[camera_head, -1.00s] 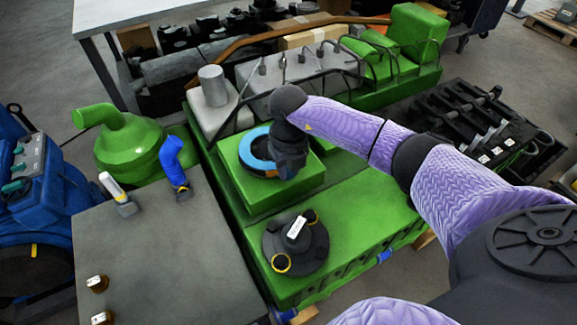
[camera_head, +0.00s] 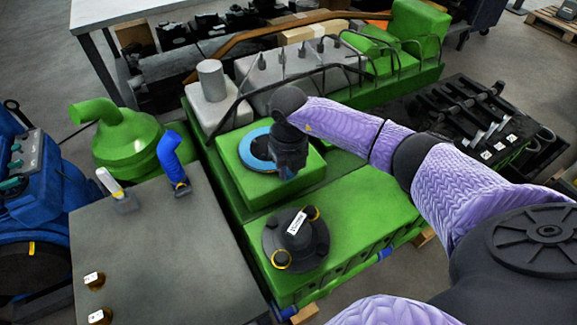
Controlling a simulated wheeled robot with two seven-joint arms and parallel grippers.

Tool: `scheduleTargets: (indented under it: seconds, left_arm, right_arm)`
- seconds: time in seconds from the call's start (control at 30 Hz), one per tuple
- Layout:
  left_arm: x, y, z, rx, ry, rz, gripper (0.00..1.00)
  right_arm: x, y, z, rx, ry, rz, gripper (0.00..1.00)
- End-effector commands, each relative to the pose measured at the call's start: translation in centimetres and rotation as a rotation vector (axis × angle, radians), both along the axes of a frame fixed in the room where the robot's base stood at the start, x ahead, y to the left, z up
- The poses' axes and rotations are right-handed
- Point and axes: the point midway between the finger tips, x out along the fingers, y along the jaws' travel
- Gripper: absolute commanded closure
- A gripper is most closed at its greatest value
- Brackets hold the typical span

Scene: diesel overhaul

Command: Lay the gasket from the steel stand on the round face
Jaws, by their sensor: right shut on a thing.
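The gasket is a flat blue ring (camera_head: 244,155) at the top of the green block in the middle. My right gripper (camera_head: 287,174) is shut on its right side, seen from above with the fingertips mostly hidden by the dark gripper body. The round face (camera_head: 259,147) shows as a dark grey disc inside the ring. The ring looks level and roughly around the disc; I cannot tell whether it touches the block. The grey steel stand (camera_head: 160,250) at the left has no gasket on its top. My left gripper is not in view.
A black flanged hub (camera_head: 295,245) with a white label sits on the green engine nearer me. A blue elbow (camera_head: 172,160), a white-tipped tool (camera_head: 117,188) and two small brass parts stand on the grey top. Grey covers and pipes rise behind the block.

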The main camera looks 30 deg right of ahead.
Motion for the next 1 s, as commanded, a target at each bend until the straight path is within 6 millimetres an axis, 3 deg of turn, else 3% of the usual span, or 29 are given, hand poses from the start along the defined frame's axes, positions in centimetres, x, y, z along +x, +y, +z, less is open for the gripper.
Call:
scheduleTargets:
  seconds: [0.4,0.43,0.6,0.9,1.0]
  left_arm:
    - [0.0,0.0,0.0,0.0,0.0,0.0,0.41]
    - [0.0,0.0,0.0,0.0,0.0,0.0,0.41]
    - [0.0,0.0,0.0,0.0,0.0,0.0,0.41]
    - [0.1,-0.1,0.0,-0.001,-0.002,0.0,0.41]
    - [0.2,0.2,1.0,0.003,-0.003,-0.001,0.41]
  right_arm:
    - [0.0,0.0,0.0,0.0,0.0,0.0,1.0]
    - [0.0,0.0,0.0,0.0,0.0,0.0,0.73]
    - [0.0,0.0,0.0,0.0,0.0,0.0,0.37]
    - [0.0,0.0,0.0,0.0,0.0,0.0,0.34]
    - [0.1,0.0,2.5,0.0,-0.004,0.0,0.34]
